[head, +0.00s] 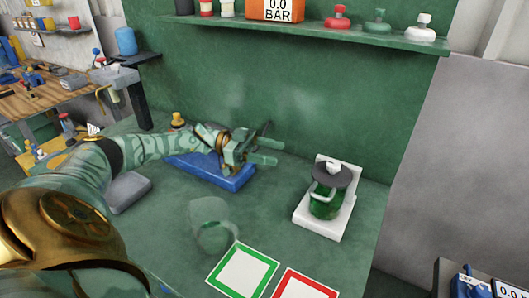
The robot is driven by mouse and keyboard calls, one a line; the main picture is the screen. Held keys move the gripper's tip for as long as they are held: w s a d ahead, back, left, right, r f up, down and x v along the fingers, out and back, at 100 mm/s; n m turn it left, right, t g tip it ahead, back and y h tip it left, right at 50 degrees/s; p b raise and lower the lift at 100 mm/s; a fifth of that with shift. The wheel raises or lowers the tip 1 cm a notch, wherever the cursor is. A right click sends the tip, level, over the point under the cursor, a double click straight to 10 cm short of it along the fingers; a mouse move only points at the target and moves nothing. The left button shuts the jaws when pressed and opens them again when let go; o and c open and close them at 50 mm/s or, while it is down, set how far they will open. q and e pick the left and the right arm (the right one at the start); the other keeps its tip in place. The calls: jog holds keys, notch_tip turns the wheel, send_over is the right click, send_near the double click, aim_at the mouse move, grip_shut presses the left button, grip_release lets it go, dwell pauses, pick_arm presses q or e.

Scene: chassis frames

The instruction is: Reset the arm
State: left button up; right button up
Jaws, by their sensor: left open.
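My left arm comes in from the left and reaches over the green workbench (175,225). My left gripper (268,151) is open, with its fingers pointing right, above the right end of a blue tray (215,174). I see nothing between its fingers. The arm hides part of the tray. My right gripper is not in view.
A green jar (325,201) with a dark lid is on a white stand (322,226) at the right. Green-bordered (243,271) and red-bordered (306,285) squares lie at the front. A clear vessel (212,228) is mid-bench. A shelf (300,30) with bottles runs behind.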

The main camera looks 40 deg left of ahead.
pick_arm(q)
jog(key=shift+v, duration=0.9)
